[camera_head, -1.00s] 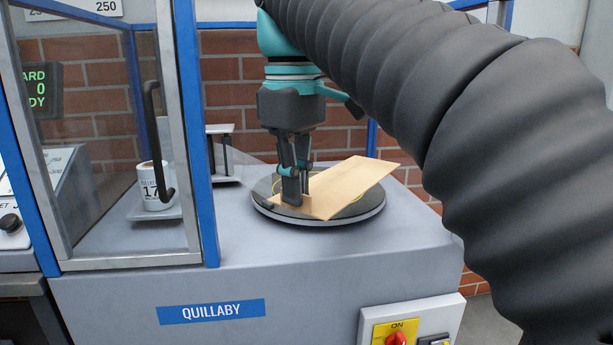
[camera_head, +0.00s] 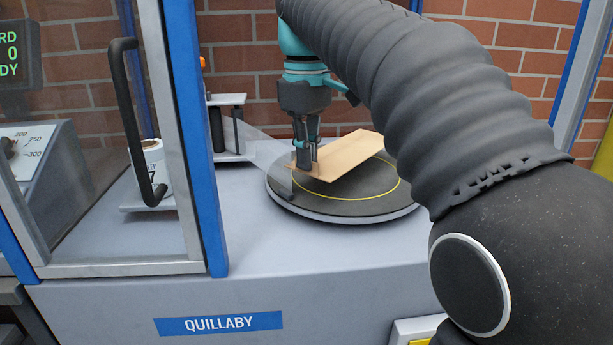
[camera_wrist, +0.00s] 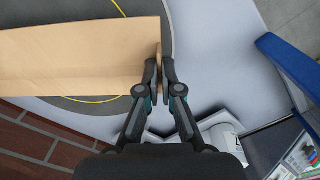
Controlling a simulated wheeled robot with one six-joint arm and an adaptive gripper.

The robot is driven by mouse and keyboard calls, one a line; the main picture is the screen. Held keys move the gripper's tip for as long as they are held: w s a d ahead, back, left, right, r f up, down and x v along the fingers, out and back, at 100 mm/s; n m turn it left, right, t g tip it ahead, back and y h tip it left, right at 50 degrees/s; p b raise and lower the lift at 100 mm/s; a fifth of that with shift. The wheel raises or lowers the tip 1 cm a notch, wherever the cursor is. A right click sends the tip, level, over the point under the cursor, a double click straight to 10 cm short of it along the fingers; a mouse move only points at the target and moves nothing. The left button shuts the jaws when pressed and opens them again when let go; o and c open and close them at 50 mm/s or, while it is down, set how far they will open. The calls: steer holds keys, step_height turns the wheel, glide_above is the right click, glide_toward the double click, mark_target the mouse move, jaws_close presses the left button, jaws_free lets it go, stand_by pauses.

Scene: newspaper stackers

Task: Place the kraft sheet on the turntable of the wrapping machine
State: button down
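The kraft sheet (camera_head: 345,156) is a flat tan rectangle over the rear half of the turntable (camera_head: 345,211), a dark round disc with a yellow ring. My gripper (camera_head: 306,168) is upright at the sheet's left end. In the wrist view my gripper (camera_wrist: 160,80) has its fingers close together on the end edge of the kraft sheet (camera_wrist: 80,62), one on each side. The sheet extends left there, above the turntable (camera_wrist: 100,108). I cannot tell whether its underside touches the disc. My fingers hide part of the gripped edge.
A clear film (camera_head: 262,150) runs from a small stand (camera_head: 228,100) to the turntable's left side. A blue-framed glass guard with a black handle (camera_head: 135,120) stands at the left, with a white roll (camera_head: 152,158) behind it. A brick wall (camera_head: 240,60) closes the back.

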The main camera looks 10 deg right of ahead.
mark_target(306, 197)
steer(key=shift+w+f, duration=0.75)
steer(key=shift+w, duration=0.35)
steer(key=shift+f+b, duration=0.5)
steer(key=shift+f, duration=1.4)
steer(key=shift+f, duration=0.2)
steer(key=c, duration=1.3)
jaws_free()
steer(key=shift+r, duration=0.1)
step_height(306, 197, up, 10)
steer(key=p, duration=0.2)
steer(key=shift+r+p, duration=0.15)
steer(key=shift+p, duration=0.15)
steer(key=shift+s+r, duration=0.1)
steer(key=shift+r, duration=0.85)
